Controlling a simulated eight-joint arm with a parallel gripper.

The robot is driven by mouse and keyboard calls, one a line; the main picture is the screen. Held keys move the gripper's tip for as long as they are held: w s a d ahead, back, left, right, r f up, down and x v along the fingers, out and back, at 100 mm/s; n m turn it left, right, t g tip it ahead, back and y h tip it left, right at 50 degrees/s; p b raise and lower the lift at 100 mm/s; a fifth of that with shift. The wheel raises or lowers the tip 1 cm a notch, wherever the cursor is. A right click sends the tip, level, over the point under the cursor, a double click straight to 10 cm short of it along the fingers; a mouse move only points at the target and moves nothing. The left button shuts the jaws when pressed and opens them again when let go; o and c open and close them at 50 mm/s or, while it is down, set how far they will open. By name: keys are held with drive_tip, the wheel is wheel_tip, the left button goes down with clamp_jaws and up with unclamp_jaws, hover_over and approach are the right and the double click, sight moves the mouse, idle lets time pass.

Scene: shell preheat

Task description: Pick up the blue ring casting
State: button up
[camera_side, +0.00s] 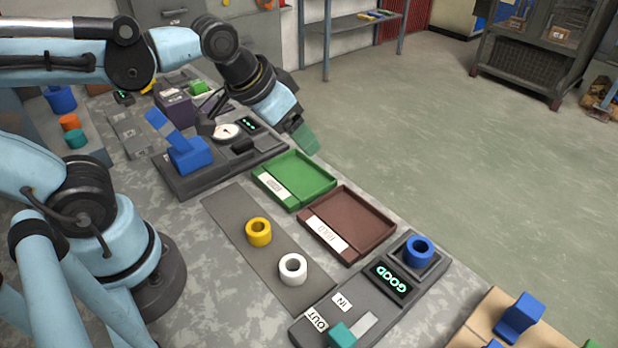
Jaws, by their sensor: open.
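The blue ring casting (419,250) sits upright on the dark square pad at the right end of the grey station (338,308), its round hole facing up. A lit display (391,281) beside it reads GOOD. My gripper (304,138) hangs above the far edge of the green tray (294,178), well up and left of the blue ring and apart from it. Its jaws are seen from the side, with a green finger showing; nothing is visible between them.
A brown tray (376,213) lies between the green tray and the station. A yellow ring (258,232) and a white ring (293,269) stand on a grey strip (228,212). A teal block (342,334) is by the OUT label. A gauge fixture (187,182) stands farther back.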

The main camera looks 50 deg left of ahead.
drive_tip(key=w+d+r+m+g, duration=0.2)
drive_tip(key=w+d+g, duration=0.15)
drive_tip(key=d, duration=0.85)
drive_tip(key=m+g, duration=0.1)
drive_tip(key=m, duration=0.1)
approach(421, 243)
drive_tip(key=f, duration=0.5)
drive_tip(key=d+f, duration=0.1)
drive_tip(key=f, duration=0.2)
drive_tip(key=shift+w+f, duration=0.1)
drive_tip(key=shift+f, duration=0.1)
drive_tip(key=shift+c, duration=0.3)
drive_tip(key=c, duration=1.1)
drive_tip(key=shift+r, duration=0.1)
